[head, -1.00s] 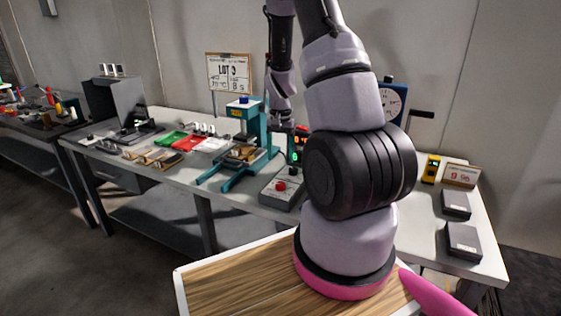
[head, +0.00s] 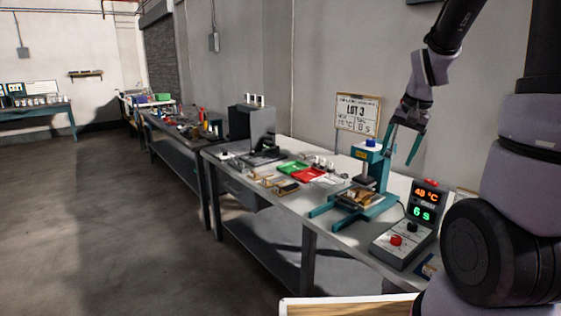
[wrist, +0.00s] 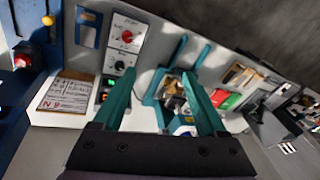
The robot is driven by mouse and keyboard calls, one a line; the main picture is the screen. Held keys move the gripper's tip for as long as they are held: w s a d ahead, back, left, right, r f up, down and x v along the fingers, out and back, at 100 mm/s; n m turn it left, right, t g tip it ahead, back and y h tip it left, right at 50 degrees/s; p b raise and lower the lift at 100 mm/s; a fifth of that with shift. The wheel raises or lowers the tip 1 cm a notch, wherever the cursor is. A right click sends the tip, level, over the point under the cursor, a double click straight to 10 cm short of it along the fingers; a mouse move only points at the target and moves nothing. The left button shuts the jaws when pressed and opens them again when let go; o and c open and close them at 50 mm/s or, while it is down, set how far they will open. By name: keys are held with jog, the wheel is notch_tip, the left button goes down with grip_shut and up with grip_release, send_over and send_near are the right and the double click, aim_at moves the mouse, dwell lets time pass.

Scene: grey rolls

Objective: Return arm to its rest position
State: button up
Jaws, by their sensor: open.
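My gripper (head: 400,158) hangs at the end of my arm above the workbench (head: 345,233), just right of the teal press (head: 379,165) in the head view. Its two teal fingers are apart, with nothing visible between them. The wrist view also shows the open fingers (wrist: 157,78), with the bench and the press base (wrist: 152,88) beyond them. Whether the fingers clear the press by much cannot be told. My upper arm links fill the right side of the head view.
A control box (head: 393,243) with a lit display (head: 424,205) stands right of the press. Open floor (head: 130,230) lies to the left.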

jog(key=s+a+r+n+t, duration=0.1)
jog(key=s+a+r+t, duration=0.1)
jog(key=s+r, duration=0.5)
jog(key=s+a+r+n+t+y, duration=0.1)
jog(key=s+a+r+t, duration=0.1)
jog(key=s+a+r, duration=0.3)
jog(key=s+r, duration=0.3)
jog(key=s, duration=0.1)
jog(key=shift+n, duration=0.4)
